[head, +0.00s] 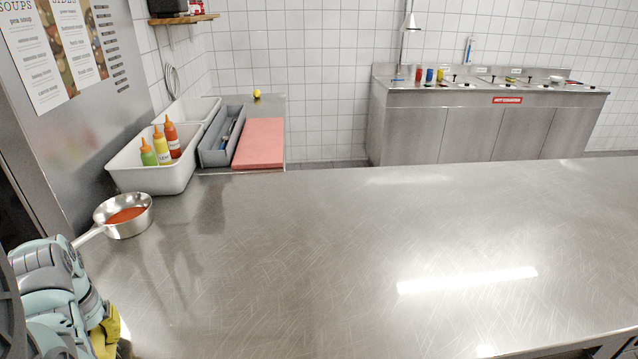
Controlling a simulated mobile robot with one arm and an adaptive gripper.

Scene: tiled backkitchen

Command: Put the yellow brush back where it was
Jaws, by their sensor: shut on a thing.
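My gripper (97,340) is at the bottom left corner of the head view, at the left end of the steel counter (330,240). It is shut on a yellow thing, which I take to be the yellow brush (110,328). Only a small yellow part of it shows; my arm and the picture's edge hide the rest. The fingertips cannot be made out clearly.
A steel pan (136,227) with red sauce stands near my arm, its handle pointing toward it. Behind it are a white bin (150,180) with sauce bottles, a grey bin (208,155) and a red board (259,143). The counter's middle and right are clear.

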